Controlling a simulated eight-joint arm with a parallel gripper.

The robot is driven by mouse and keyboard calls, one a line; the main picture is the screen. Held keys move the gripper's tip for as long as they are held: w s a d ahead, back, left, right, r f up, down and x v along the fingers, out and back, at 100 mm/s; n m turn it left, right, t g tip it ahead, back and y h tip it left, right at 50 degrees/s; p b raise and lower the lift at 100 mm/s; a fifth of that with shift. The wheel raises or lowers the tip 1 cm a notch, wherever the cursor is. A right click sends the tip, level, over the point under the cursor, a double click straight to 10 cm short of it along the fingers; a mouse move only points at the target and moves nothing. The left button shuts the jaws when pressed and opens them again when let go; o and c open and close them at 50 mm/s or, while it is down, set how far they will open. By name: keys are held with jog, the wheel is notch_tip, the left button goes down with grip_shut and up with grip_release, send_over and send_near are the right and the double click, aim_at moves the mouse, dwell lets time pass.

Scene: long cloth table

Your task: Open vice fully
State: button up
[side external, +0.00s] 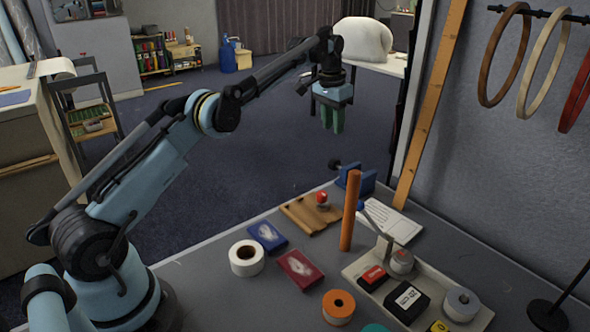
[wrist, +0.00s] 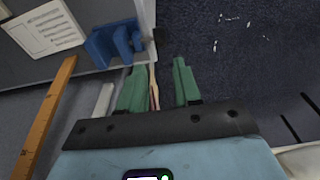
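The blue vice (side external: 368,183) sits at the far edge of the table, partly hidden behind an orange cylinder. A dark knob (side external: 335,164) sticks out on its left side. In the wrist view the vice (wrist: 112,43) shows at upper left, with narrow gaps between its blue parts; I cannot tell how far its jaws are apart. My gripper (side external: 332,118) points down, well above and beyond the table edge, up and left of the vice in the side view. Its green fingers are apart in the wrist view (wrist: 159,85). They touch nothing that I can see.
The orange cylinder (side external: 349,212) stands upright in front of the vice. A wooden piece (side external: 306,214) with a red-topped item and a printed sheet (side external: 398,224) lie nearby. A tray (side external: 350,269) holds tape and boxes. A wooden strip (side external: 433,105) leans at the wall. Open floor lies beyond.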

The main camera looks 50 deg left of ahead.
jog(key=t, duration=0.8)
send_near(334, 159)
jog(key=shift+x, duration=5.25)
jog(key=shift+s+f, duration=0.1)
jog(key=shift+c, duration=0.2)
grip_shut()
jog(key=shift+g, duration=1)
